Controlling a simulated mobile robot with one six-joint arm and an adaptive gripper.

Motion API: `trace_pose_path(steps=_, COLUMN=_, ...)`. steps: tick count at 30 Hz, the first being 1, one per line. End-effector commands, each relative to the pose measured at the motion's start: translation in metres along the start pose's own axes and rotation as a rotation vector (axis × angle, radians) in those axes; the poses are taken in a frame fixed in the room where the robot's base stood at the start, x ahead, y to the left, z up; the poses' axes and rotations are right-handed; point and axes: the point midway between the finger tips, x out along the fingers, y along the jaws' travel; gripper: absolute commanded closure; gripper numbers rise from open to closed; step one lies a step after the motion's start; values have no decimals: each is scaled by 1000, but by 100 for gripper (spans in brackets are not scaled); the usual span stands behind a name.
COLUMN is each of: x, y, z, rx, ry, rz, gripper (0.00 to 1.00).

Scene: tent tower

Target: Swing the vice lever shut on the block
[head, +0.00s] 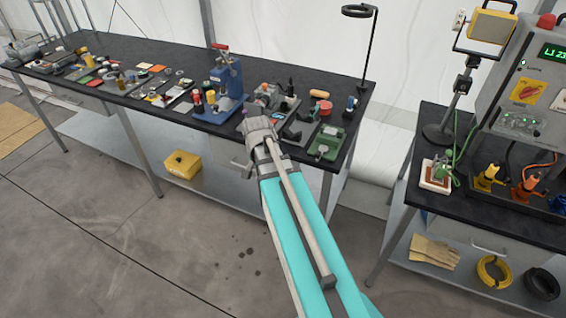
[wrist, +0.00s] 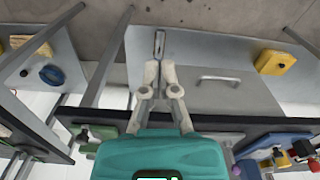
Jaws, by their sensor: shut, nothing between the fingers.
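The green vice-like fixture (head: 326,145) stands at the front right corner of the long dark bench. I cannot make out its lever or the block clearly at this size. A green body, likely the same fixture, shows at the lower left of the wrist view (wrist: 108,132). My gripper (wrist: 158,62) is shut and empty, its fingers pointing up in the wrist picture, past the bench front. In the head view my gripper (head: 240,166) is at the bench's front edge, left of the green fixture and apart from it. My wrist hides part of the bench edge.
The long bench (head: 130,70) is crowded with small tools and a blue press (head: 228,80). A ring lamp (head: 360,12) stands at its back right. A yellow box (head: 182,163) sits on the lower shelf. A second bench (head: 490,215) stands right, across a gap. Floor in front is open.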

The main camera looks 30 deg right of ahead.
Motion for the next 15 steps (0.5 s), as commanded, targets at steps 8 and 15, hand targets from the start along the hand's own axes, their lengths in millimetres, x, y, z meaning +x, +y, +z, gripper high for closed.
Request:
trace_pose_path(steps=8, x=0, y=-37, z=80, rx=-470, ry=0, rz=0, gripper=100)
trace_pose_path(steps=15, x=0, y=-53, z=125, rx=-755, ry=0, rz=1, gripper=100)
